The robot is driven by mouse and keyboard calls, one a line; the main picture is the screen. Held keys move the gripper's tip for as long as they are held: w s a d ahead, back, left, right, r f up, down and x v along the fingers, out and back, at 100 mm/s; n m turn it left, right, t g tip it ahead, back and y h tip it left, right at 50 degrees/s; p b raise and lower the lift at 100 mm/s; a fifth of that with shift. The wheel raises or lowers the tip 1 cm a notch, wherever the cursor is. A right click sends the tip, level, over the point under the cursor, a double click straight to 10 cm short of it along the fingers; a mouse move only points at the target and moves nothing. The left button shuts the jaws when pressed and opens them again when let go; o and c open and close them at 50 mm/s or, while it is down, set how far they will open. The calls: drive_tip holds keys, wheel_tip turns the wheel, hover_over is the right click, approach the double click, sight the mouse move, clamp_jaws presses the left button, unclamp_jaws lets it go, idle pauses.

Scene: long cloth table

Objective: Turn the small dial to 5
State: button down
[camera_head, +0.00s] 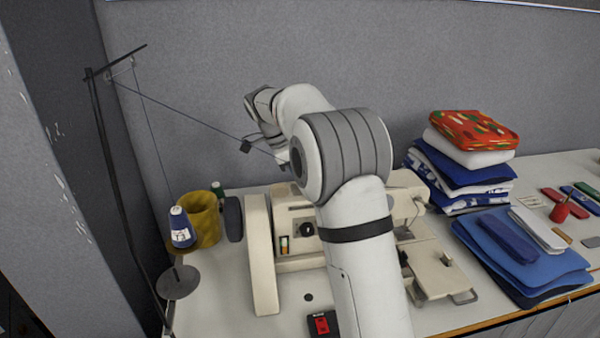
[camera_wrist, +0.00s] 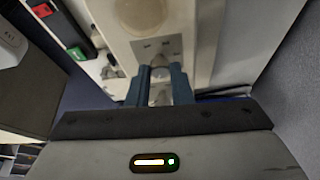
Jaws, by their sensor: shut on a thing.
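The cream sewing machine (camera_head: 262,250) stands on the table in the head view, partly hidden behind my arm. In the wrist view my gripper (camera_wrist: 161,84) has its two blue fingers shut on the small dial (camera_wrist: 160,95), a pale knob below a grey plate (camera_wrist: 158,48) on the machine's body. Marks on the plate are too small to read, so the dial's setting cannot be told. A larger round cream part (camera_wrist: 142,14) sits above the plate. In the head view the fingertips and the small dial are hidden; a black knob (camera_head: 306,229) shows on the machine's front.
A thread stand (camera_head: 108,150) rises at left with a blue spool (camera_head: 181,228) and a yellow cup (camera_head: 202,220). Folded fabrics (camera_head: 465,175) and blue cloths (camera_head: 520,255) lie at right. A red and black box (camera_head: 322,324) sits at the table's front.

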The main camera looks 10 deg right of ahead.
drive_tip(key=shift+w+m+g+p, duration=0.1)
drive_tip(key=shift+m+g+p, duration=0.3)
drive_tip(key=shift+m, duration=0.6)
drive_tip(key=c, duration=1.3)
unclamp_jaws()
drive_tip(key=v, duration=0.7)
drive_tip(key=shift+r, duration=0.35)
drive_tip(key=shift+w+a, duration=0.1)
